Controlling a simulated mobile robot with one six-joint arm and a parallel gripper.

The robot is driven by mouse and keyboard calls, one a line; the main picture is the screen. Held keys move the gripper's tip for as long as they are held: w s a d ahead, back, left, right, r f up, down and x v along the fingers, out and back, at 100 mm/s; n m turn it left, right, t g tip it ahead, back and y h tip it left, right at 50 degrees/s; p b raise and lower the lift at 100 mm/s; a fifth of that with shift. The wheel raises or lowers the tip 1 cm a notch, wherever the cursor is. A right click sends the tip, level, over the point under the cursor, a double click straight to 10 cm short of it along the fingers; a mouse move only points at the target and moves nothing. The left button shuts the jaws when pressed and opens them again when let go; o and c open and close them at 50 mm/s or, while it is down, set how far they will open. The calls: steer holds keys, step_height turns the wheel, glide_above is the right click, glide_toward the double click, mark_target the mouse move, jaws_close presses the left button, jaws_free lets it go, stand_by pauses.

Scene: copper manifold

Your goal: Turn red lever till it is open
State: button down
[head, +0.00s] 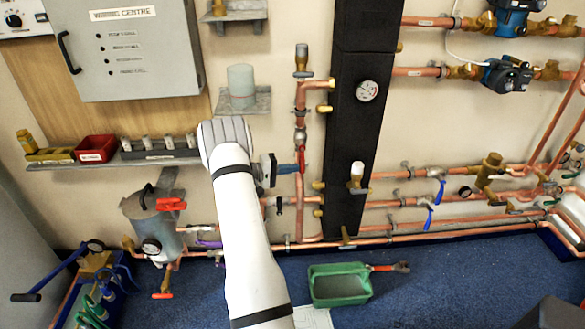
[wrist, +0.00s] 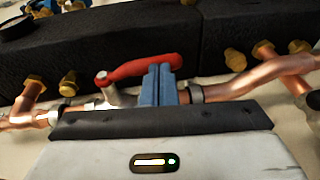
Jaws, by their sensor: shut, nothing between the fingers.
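A red lever (head: 301,158) sits on a valve on the vertical copper pipe left of the black column. In the head view it points down, roughly along the pipe. In the wrist view the red lever (wrist: 140,69) runs from its pivot at left to its free end at right, nearly in line with the pipe. My gripper (head: 290,169) is at the lever from the left. In the wrist view my gripper's blue fingers (wrist: 158,84) are together and empty, beside the lever's free-end half. Whether they touch it I cannot tell.
The black column (head: 357,125) with a gauge (head: 367,90) stands right of the lever. A shelf (head: 100,162) and a grey vessel (head: 152,222) with other red handles are at left. A green tray (head: 339,269) lies on the blue floor.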

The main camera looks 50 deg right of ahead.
steer(key=shift+a, duration=0.1)
steer(key=f+v, duration=0.1)
steer(key=v, duration=1.3)
steer(key=shift+f+b, duration=0.2)
steer(key=shift+b, duration=0.15)
steer(key=shift+w, duration=0.1)
steer(key=s+a+r+n+t+y+p, duration=0.2)
steer(key=s+a+r+y+p, duration=0.15)
steer(key=a+r, duration=0.6)
steer(key=s+a+r+n+t+y+p, duration=0.1)
steer(key=s+a+r+t+y+p, duration=0.3)
steer(key=a+r, duration=0.6)
steer(key=s+a+r+n+t+y+p, duration=0.2)
steer(key=s+a+r+p, duration=0.3)
steer(key=a, duration=0.6)
steer(key=s+a+r+n+t+y+p, duration=0.2)
steer(key=s+a+r+t+y+p, duration=0.2)
steer(key=s+a+r, duration=0.3)
steer(key=a+r, duration=0.1)
steer(key=a, duration=0.3)
steer(key=shift+s+r+n+p, duration=0.3)
steer(key=shift+s+p, duration=0.05)
steer(key=shift+p, duration=0.05)
